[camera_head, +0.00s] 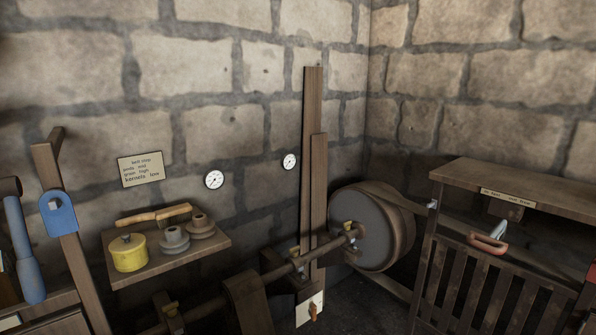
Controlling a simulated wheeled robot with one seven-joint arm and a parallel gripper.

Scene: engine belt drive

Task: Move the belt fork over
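A horizontal shaft (206,307) runs from the lower left to a large grey-faced pulley wheel (370,229) in the wall corner. A flat belt (466,240) leads from the pulley to the right behind a slatted guard (470,287). Near the pulley, a small yellowish piece (350,228) sits by the shaft. Below, a pale plate (302,314) carries a short orange-brown handle (314,312). I cannot tell for sure which part is the belt fork. My gripper is not in view.
A wall shelf (216,245) holds a yellow tin (129,253), grey spools (174,240) and a wooden-handled tool (154,216). Two tall boards (313,150) stand near the pulley. A wooden bench (530,188) with a red-handled tool (488,241) stands right.

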